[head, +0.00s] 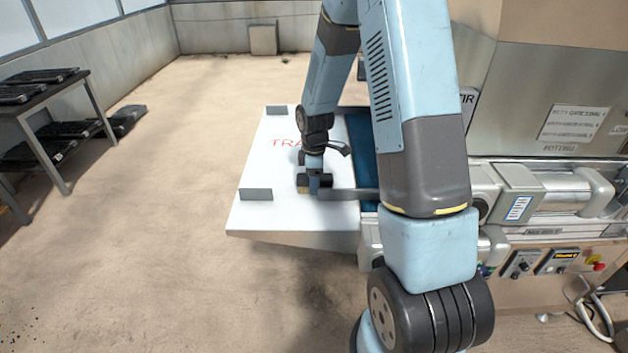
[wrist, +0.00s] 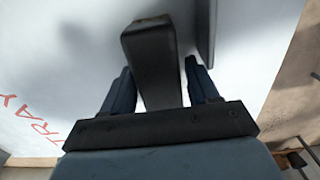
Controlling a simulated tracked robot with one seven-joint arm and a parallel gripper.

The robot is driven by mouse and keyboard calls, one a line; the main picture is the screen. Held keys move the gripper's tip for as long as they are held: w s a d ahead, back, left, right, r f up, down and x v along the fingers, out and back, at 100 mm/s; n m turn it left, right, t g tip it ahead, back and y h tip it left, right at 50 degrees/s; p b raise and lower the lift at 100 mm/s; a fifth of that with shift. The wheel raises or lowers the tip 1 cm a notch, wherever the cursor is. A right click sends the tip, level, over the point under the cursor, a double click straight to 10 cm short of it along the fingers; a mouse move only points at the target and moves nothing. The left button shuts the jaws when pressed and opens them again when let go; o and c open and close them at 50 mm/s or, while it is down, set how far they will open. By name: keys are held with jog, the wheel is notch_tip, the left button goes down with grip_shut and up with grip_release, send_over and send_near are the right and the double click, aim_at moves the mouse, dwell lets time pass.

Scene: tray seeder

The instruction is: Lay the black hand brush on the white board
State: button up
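The white board (head: 262,216) is a flat white surface with red lettering. My gripper (head: 315,186) points down over its right half. A black hand brush (head: 326,181) with a small tan part is at my fingertips, low over or on the board; I cannot tell whether it touches. In the wrist view the brush (wrist: 150,60) runs between the two fingers of my gripper (wrist: 160,80). A thin light gap shows beside the right finger, so I cannot tell whether the fingers press on it. The brush's underside is hidden.
Grey stop blocks (head: 256,194) stand at the board's edges, and a grey bar (head: 350,195) is right of the brush. A machine with rails (head: 545,190) is at the right. A dark table with black trays (head: 40,76) stands at the far left. Open floor lies between.

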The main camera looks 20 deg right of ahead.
notch_tip(320, 180, up, 13)
jog(key=s+r+m+t, duration=0.3)
jog(key=s+r+m, duration=0.4)
jog(key=s+r, duration=0.6)
jog(key=s+r+m+t, duration=0.1)
jog(key=s+r+m, duration=0.2)
jog(key=s, duration=0.4)
jog(key=s+r+m+t, duration=0.1)
jog(key=s+r+m, duration=0.3)
jog(key=s, duration=0.3)
jog(key=shift+s+r+t, duration=0.15)
jog(key=shift+s+t, duration=0.15)
jog(key=shift+c, duration=0.2)
